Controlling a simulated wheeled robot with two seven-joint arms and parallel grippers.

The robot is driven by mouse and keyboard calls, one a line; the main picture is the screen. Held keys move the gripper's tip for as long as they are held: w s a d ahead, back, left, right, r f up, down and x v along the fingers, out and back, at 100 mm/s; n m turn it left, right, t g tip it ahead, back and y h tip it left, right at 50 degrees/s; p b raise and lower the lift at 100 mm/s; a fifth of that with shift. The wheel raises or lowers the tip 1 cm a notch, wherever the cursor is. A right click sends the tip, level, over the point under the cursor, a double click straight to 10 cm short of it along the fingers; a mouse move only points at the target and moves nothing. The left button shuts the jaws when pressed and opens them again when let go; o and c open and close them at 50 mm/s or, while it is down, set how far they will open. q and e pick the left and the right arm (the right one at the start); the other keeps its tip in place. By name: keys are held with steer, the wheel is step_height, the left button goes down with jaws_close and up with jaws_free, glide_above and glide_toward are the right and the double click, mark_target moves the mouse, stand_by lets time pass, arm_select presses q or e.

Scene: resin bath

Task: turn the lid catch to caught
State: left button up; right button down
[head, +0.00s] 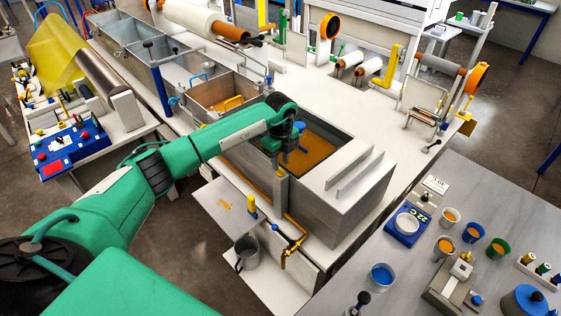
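The resin bath (325,215) is a grey metal tank in the middle, with orange resin showing in its opening. My green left arm reaches in from the left, and my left gripper (277,160) points down at the tank's near left rim. Just below it stands a small grey upright piece (281,186), possibly the lid catch; I cannot tell its turn position. The fingers are small and dark, so I cannot tell whether they are open or touching it. My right gripper is not in view.
A bench (420,215) with cups and a scale (406,225) stands at the right. The white tabletop behind the bath has free room.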

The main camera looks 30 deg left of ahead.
mark_target(281, 169)
arm_select(q)
steer(key=shift+f+p, duration=0.45)
steer(key=shift+f, duration=1.25)
steer(key=c, duration=0.6)
